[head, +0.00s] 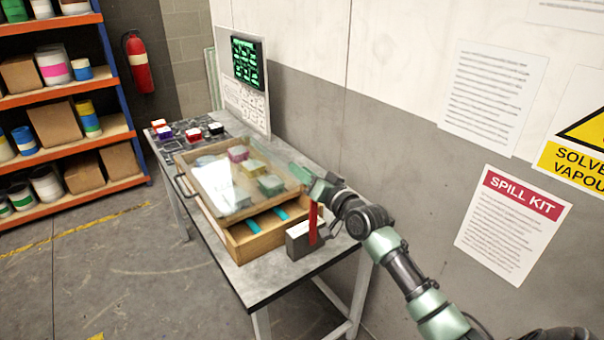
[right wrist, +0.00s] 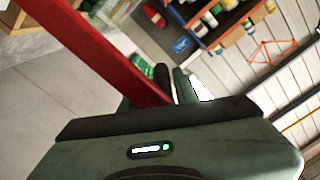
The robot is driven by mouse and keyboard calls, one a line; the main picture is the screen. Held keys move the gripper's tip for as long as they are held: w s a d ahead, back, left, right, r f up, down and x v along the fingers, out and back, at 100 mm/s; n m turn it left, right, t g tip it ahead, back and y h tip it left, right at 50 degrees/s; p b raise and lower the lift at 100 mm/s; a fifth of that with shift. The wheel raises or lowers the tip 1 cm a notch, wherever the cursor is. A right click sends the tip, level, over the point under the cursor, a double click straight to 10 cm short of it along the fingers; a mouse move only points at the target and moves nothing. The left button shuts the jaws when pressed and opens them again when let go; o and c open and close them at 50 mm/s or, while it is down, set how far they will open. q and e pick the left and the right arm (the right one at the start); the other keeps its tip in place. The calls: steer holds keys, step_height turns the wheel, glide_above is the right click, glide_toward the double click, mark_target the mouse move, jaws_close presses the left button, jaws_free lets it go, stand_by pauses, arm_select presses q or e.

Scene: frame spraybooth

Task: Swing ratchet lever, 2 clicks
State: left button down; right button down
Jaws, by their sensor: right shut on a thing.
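The red ratchet lever (head: 313,224) stands about upright beside a grey block (head: 300,244) at the table's front right corner. My right gripper (head: 316,190) is shut on the lever's upper end. In the right wrist view the lever (right wrist: 95,50) runs as a red bar from the upper left down to the dark fingers of the gripper (right wrist: 172,88). The gripper hides the lever's top in the head view. My left gripper is not in view.
A wooden box (head: 248,243) with a clear framed lid (head: 222,190) stands left of the block. Small coloured blocks (head: 190,135) and an upright panel with a green-lit screen (head: 247,63) are farther back. The wall is close behind the table (head: 262,282).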

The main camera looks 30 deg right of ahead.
steer(key=c, duration=1.3)
jaws_free()
steer(key=s+b, duration=0.2)
steer(key=s, duration=0.5)
steer(key=shift+s+d, duration=0.3)
steer(key=shift+s, duration=0.05)
